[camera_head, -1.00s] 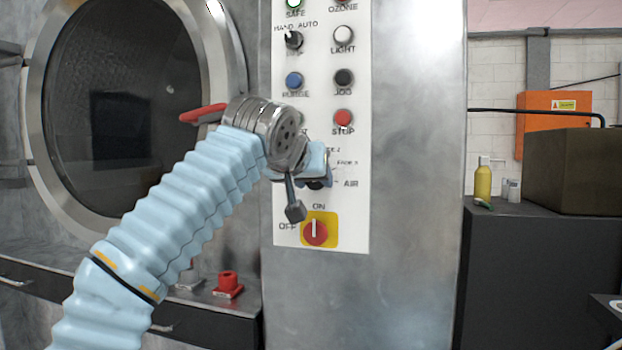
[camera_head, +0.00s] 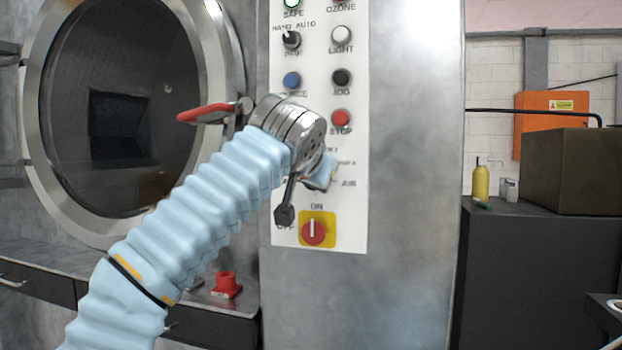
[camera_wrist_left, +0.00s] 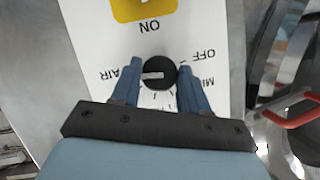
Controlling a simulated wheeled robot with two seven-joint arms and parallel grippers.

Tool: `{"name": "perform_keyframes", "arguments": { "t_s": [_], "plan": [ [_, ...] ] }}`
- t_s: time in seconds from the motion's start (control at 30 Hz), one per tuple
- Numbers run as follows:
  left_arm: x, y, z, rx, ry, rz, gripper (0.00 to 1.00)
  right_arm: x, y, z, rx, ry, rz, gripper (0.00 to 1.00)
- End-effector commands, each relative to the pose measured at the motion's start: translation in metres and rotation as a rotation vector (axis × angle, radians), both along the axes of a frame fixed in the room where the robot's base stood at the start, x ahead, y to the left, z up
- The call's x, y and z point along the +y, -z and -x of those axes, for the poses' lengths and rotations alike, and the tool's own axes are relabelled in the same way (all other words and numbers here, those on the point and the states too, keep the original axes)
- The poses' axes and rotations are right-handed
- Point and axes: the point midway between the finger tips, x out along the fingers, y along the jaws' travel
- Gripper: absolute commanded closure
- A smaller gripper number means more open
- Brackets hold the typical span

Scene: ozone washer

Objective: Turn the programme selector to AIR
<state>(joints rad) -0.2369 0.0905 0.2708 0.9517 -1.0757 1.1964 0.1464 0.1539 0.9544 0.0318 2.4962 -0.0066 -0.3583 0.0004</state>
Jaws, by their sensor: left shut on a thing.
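The programme selector (camera_wrist_left: 160,72) is a round black knob with a white pointer mark, seen upside down in the left wrist view. Its mark points left in that view, toward the printed AIR label (camera_wrist_left: 119,75). OFF is printed on the other side. My left gripper (camera_wrist_left: 158,78) has one blue finger on each side of the knob and is shut on it. In the head view my left gripper (camera_head: 322,172) is at the lower panel and hides the selector; the AIR label (camera_head: 348,183) shows just right of it. My right gripper is not in view.
The yellow-backed red ON/OFF switch (camera_head: 316,231) is just below my gripper. The red STOP button (camera_head: 341,118) is above. A red door handle (camera_head: 207,113) sticks out beside the round door, close to my left wrist. The panel's right side is clear.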

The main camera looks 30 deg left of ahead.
Motion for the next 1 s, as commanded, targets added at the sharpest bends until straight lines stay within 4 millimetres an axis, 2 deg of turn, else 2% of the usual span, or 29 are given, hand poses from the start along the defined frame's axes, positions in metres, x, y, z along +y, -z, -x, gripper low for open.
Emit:
{"name": "perform_keyframes", "arguments": {
  "t_s": [0.23, 0.27, 0.4, 0.77, 0.87, 1.0],
  "plan": [
    [-0.001, 0.004, -0.001, 0.011, -0.001, 0.002, 0.86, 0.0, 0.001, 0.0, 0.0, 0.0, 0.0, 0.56],
    [-0.001, 0.004, -0.001, 0.011, -0.001, 0.002, 0.53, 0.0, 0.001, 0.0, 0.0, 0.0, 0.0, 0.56],
    [-0.001, 0.003, -0.001, 0.008, -0.001, 0.002, 0.33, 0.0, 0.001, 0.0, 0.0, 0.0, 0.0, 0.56],
    [-0.003, -0.002, 0.006, 0.001, 0.001, 0.002, 0.33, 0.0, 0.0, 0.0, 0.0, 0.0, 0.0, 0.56],
    [-0.009, -0.008, 0.019, 0.0, 0.003, 0.001, 0.33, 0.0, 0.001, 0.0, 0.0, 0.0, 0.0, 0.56],
    [-0.02, -0.02, 0.049, -0.001, 0.003, 0.002, 0.33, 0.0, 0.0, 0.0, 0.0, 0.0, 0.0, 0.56]
  ]
}}
